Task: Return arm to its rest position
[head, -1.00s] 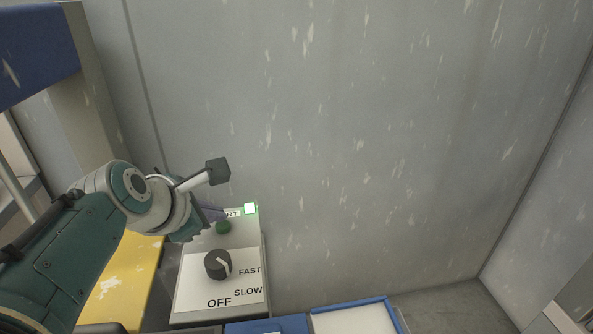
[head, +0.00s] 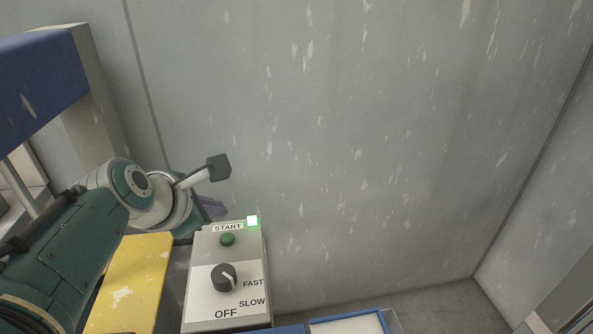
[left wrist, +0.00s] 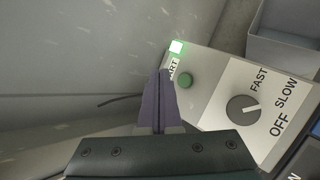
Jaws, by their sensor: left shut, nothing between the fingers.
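My left gripper (head: 212,208) is shut and empty. In the head view it sits just beyond the upper left of the control box, partly hidden behind my wrist. In the left wrist view its purple fingers (left wrist: 158,98) are together beside the START label and appear apart from the green button. My left arm comes in from the left with the elbow low. My right gripper is not in view.
The control box (head: 201,249) has a green START button (head: 227,239), a lit green lamp (head: 252,221) and a black knob (head: 224,277) marked OFF, SLOW and FAST. A yellow panel (head: 138,275) is left of it. Grey wall (head: 350,130) stands behind.

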